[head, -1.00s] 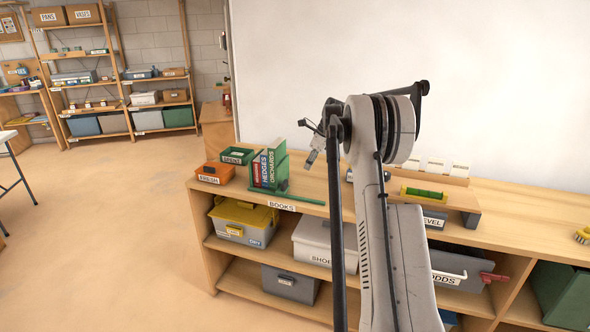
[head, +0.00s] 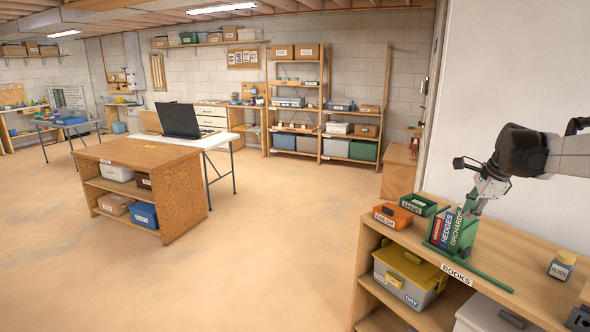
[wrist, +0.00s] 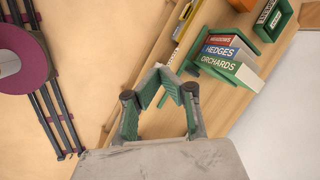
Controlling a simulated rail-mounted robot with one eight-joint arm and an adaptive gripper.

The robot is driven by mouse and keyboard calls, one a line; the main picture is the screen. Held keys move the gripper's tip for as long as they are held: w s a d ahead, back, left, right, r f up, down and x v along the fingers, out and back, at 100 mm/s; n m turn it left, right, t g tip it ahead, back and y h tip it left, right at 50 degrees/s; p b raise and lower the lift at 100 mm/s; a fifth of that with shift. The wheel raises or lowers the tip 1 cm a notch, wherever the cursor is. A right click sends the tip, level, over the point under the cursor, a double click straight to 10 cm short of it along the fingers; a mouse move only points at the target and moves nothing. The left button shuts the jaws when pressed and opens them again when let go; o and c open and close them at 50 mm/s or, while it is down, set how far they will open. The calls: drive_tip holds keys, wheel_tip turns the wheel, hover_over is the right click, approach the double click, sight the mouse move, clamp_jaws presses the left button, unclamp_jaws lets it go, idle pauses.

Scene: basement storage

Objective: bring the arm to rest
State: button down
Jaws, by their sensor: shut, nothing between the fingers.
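My gripper (head: 474,205) is in the right of the head view, in front of or above the green book holder (head: 485,271) on the wooden shelf top. In the wrist view its green-padded fingers (wrist: 160,76) are shut with nothing between them. The books, marked Meadows, Hedges (head: 446,230) and Orchards, stand in the holder. They also show at the upper right of the wrist view (wrist: 228,52), apart from the fingers there. My arm comes in from the right edge of the head view.
An orange bin (head: 393,215) and a green bin (head: 419,205) stand left of the books. A yellow-lidded box (head: 408,277) is on the shelf below. A wooden bench (head: 140,152) stands left, with open floor between.

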drive_tip(key=s+a+r+n+t+h, duration=0.1)
drive_tip(key=s+a+r+n, duration=0.1)
drive_tip(key=s+a+n, duration=0.5)
drive_tip(key=s+a+r+n, duration=0.2)
drive_tip(key=s+a+r, duration=0.1)
drive_tip(key=s+a, duration=0.65)
drive_tip(key=s+a+f+n+t, duration=0.1)
drive_tip(key=s+a+f+n, duration=0.3)
drive_tip(key=s, duration=0.5)
drive_tip(key=s+a+f+n+t, duration=0.1)
drive_tip(key=s+a+f+n, duration=0.4)
drive_tip(key=s+a+n, duration=0.3)
drive_tip(key=shift+s+a, duration=0.4)
drive_tip(key=shift+s, duration=0.45)
